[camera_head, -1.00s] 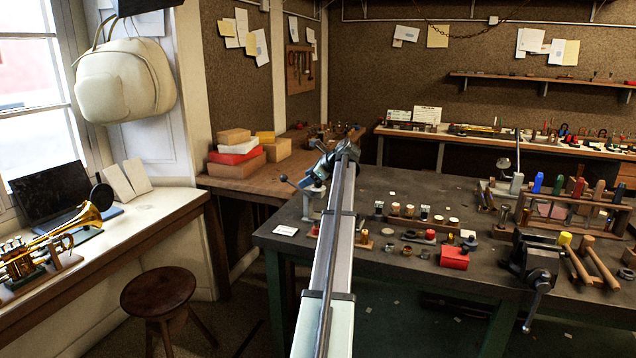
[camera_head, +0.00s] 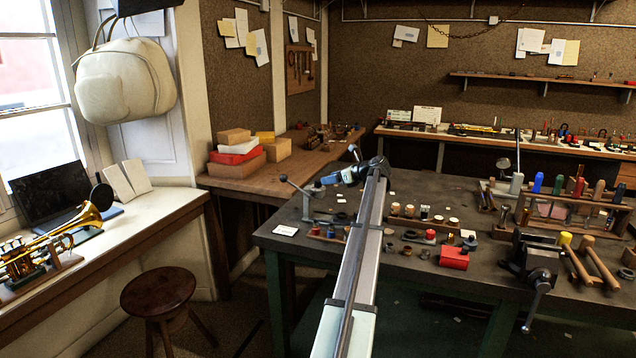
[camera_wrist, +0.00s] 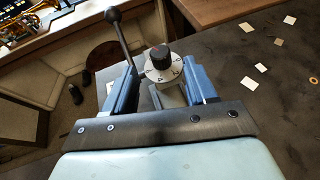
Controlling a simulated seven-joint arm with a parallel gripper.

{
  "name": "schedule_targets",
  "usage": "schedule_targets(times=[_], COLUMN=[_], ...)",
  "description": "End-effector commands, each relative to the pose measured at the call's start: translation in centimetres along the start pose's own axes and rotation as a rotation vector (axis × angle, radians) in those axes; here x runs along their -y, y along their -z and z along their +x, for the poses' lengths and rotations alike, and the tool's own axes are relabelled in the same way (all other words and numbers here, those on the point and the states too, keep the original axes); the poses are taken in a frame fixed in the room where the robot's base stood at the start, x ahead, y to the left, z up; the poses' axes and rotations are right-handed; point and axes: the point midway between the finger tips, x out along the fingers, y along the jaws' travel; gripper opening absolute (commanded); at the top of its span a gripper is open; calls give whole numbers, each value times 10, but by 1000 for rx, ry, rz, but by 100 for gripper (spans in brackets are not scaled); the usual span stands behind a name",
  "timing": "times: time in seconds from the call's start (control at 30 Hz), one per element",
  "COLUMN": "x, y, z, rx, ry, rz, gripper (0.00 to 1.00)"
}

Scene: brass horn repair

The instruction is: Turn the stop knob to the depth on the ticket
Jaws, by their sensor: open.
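The stop knob (camera_wrist: 159,54) is black and ribbed with a red mark on top. It sits on a pale round dial (camera_wrist: 165,72) with dark marks too small to read. In the wrist view my gripper (camera_wrist: 161,66) is open, its two blue fingers on either side of the dial and apart from it, with nothing held. In the head view my gripper (camera_head: 322,180) is beside the small bench press (camera_head: 307,207), whose lever ends in a dark ball (camera_head: 283,178). A white card (camera_head: 286,230) lies at the bench's left corner; its writing is unreadable.
The press's dark lever (camera_wrist: 122,38) rises close to my left finger. Pale paper scraps (camera_wrist: 249,83) lie on the dark bench (camera_head: 470,210). Wooden holders with small parts, a red box (camera_head: 454,258) and a vise (camera_head: 530,262) stand to the right.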

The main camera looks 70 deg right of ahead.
Motion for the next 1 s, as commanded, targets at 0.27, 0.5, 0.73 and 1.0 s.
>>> schedule_targets(times=[0.27,0.5,0.73,1.0], x=[0,0,0,0], y=[0,0,0,0], z=[47,69,74,73], rx=[0,1,0,0], ry=[-1,0,0,0], rz=[0,-1,-1,-1], gripper=[56,56,56,48])
